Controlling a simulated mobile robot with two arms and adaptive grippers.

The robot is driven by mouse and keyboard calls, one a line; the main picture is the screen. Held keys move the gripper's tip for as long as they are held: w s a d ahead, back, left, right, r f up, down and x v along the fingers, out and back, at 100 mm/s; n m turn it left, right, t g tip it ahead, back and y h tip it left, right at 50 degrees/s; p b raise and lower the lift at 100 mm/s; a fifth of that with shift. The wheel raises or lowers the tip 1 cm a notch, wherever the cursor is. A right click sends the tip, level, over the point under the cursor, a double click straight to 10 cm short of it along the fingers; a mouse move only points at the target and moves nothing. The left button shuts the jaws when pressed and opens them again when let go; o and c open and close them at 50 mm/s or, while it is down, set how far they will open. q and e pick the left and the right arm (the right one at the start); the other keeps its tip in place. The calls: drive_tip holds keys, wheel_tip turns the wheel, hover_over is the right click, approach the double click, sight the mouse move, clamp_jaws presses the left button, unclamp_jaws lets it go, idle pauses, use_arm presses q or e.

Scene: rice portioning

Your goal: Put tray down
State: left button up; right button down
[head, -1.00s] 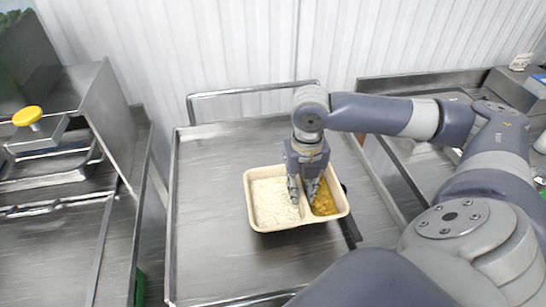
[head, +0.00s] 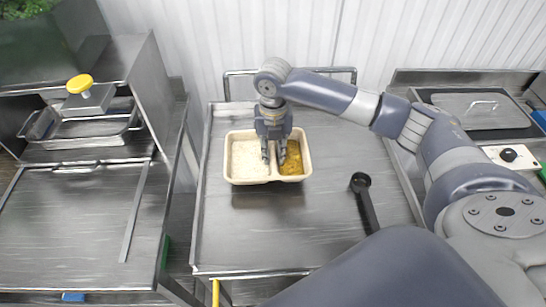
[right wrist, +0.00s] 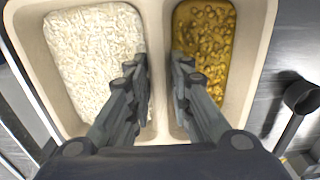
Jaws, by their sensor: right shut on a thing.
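The cream two-compartment tray (head: 268,182) is over the metal cart top (head: 330,240), toward its back left. White rice fills its left compartment and a yellow-brown curry its right one. My right gripper (head: 273,160) points down, shut on the divider between the compartments. In the right wrist view the fingers (right wrist: 160,85) straddle that divider, and the tray (right wrist: 158,45) fills the upper middle. A dark shadow lies just in front of the tray; I cannot tell whether its base touches the cart. My left gripper is not in view.
A black ladle (head: 364,200) lies on the cart, right of the tray. A metal counter (head: 70,220) with a yellow-knobbed lid (head: 79,85) stands left. A lidded pan (head: 480,110) sits on the right counter. The cart's front middle is clear.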

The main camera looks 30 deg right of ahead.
sight(273, 160)
drive_tip(key=shift+f+p, duration=0.6)
drive_tip(key=shift+f, duration=1.15)
drive_tip(key=c, duration=1.4)
unclamp_jaws()
drive_tip(key=shift+c, duration=0.2)
wheel_tip(273, 160, up, 12)
drive_tip(key=shift+r+b, duration=0.1)
drive_tip(key=shift+b, duration=1.05)
